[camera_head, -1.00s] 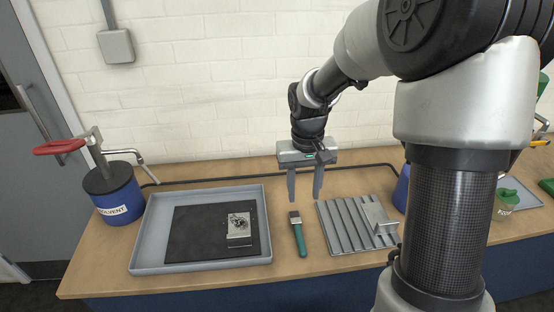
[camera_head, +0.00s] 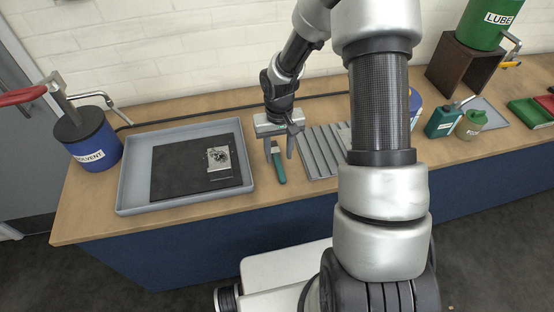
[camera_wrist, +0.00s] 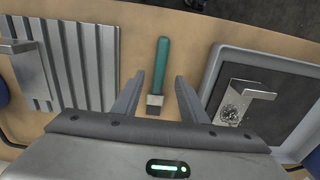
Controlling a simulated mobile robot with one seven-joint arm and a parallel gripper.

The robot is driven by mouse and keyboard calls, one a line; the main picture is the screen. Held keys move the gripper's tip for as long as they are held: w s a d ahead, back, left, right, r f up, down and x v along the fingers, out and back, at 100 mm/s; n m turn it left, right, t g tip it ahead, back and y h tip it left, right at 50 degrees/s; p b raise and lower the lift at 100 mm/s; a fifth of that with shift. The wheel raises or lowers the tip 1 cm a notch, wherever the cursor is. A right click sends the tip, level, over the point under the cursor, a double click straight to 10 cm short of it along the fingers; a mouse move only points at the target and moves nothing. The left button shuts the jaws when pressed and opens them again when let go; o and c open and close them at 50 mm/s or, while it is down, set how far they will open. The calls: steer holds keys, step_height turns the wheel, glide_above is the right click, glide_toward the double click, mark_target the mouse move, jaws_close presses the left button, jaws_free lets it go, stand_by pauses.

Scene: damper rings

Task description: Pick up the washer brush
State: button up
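The washer brush (camera_head: 279,170) lies flat on the wooden bench, between the grey tray and the ribbed metal plate. It has a teal handle and a metal ferrule end. In the wrist view the brush (camera_wrist: 161,70) lies between my two fingers in the picture, its handle reaching beyond the fingertips. My gripper (camera_head: 278,149) is open and empty, above the brush; the exact height is hard to tell. In the wrist view my gripper (camera_wrist: 160,82) shows both fingers apart from the brush. In the head view my gripper hides the brush's upper end.
A grey tray (camera_head: 131,187) with a black mat (camera_head: 170,184) and a metal part (camera_head: 220,167) stands left of the brush. The ribbed plate (camera_head: 318,152) is close on the right. A blue solvent can (camera_head: 92,147) is at the far left; a teal bottle (camera_head: 441,121) stands right.

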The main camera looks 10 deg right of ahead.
mark_target(279, 166)
steer(key=f, duration=0.4)
steer(key=shift+s+f, duration=0.2)
steer(key=shift+f, duration=0.2)
jaws_close()
steer(key=shift+r, duration=0.1)
